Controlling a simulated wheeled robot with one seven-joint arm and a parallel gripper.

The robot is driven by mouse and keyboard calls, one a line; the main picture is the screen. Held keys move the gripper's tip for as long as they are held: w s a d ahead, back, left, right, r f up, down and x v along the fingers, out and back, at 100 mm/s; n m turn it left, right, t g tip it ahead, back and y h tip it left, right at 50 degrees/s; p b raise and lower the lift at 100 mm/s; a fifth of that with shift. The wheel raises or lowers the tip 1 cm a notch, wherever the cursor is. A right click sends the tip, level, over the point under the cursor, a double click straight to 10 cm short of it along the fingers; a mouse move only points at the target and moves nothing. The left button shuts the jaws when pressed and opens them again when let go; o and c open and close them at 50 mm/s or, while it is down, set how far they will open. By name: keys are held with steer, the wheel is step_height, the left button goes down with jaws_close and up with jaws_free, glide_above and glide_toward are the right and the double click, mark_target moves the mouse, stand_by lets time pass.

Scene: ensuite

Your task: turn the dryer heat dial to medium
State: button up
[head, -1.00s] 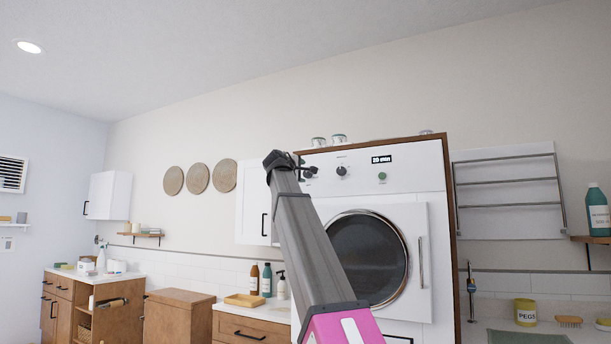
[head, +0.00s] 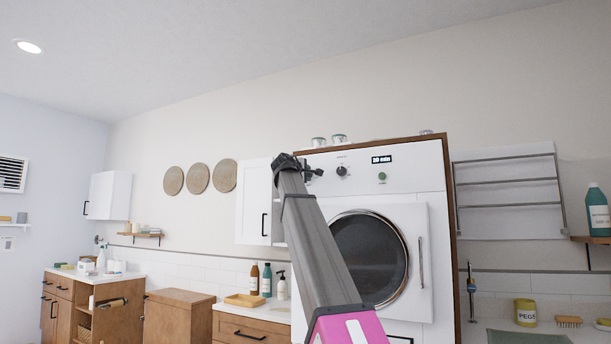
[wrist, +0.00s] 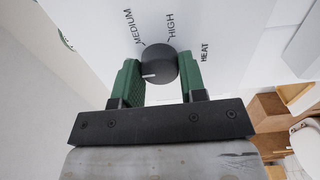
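The heat dial (wrist: 158,66) is a dark grey round knob on the dryer's white front panel. In the wrist view the printed words MEDIUM, HIGH and HEAT show around it. Its white mark points left and slightly down, away from the word MEDIUM. My gripper (wrist: 160,80) has its two green fingers on either side of the dial, very close to its edges. I cannot tell whether they touch it. In the head view my gripper (head: 307,172) is at the left of the dryer's (head: 425,180) control panel and hides the dial there.
Another dark knob (head: 342,170), a small green button (head: 382,176) and a "20 min" display (head: 382,159) lie to the right on the panel. The round dryer door (head: 368,258) is below. A white cabinet (head: 254,200) stands close on the left.

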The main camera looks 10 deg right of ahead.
steer(key=shift+m, duration=0.4)
steer(key=m, duration=1.1)
stand_by(0.5)
steer(key=o, duration=0.9)
steer(key=v, duration=1.1)
